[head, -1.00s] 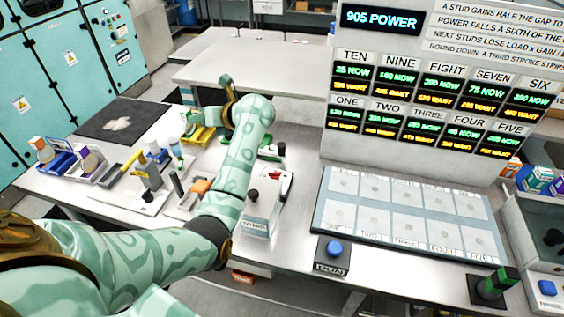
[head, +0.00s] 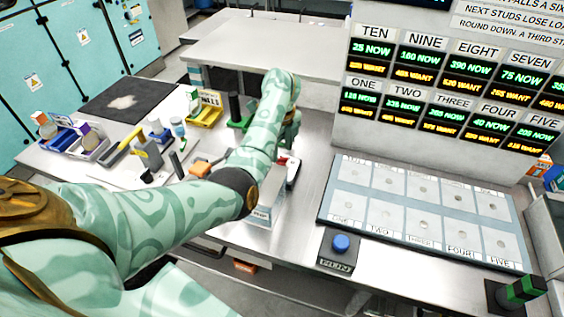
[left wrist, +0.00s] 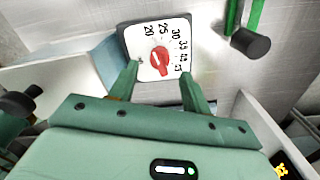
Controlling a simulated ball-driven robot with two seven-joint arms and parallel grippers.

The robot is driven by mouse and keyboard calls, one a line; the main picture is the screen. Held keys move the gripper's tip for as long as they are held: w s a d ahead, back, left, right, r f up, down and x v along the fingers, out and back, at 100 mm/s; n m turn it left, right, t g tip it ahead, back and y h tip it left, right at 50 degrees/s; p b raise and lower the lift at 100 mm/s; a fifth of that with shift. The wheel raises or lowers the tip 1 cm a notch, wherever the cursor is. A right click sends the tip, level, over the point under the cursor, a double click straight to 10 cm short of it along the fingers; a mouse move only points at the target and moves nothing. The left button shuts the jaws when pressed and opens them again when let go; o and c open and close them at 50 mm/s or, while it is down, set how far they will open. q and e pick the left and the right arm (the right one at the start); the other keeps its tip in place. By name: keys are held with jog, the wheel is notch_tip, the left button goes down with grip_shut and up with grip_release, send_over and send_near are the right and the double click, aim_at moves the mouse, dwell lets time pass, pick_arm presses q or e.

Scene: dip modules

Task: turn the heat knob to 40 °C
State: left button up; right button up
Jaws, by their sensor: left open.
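The heat knob (left wrist: 159,61) is red and sits on a white dial plate (left wrist: 176,29) with numbers running from 20 upward along its top and right side. Which number the knob points at is too small to tell. In the head view, the dial plate (head: 291,172) shows only in part beside my left forearm. My left gripper (left wrist: 159,69) is open, with its two fingers apart on either side of the knob in the wrist picture. I cannot tell whether they touch it. In the head view, the gripper is mostly hidden behind my arm. My right gripper is not in view.
A blue RUN button (head: 341,243) stands to the right of my arm. A panel of labelled pads (head: 327,205) lies beyond it, under a display board (head: 345,140). A green cylinder (left wrist: 232,18) is close to the gripper. Trays and tools crowd the bench's left side.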

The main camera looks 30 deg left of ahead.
aim_at(281, 158)
pick_arm(q)
jog(key=shift+f+b, duration=0.45)
jog(key=shift+f, duration=1.5)
jog(key=c, duration=1)
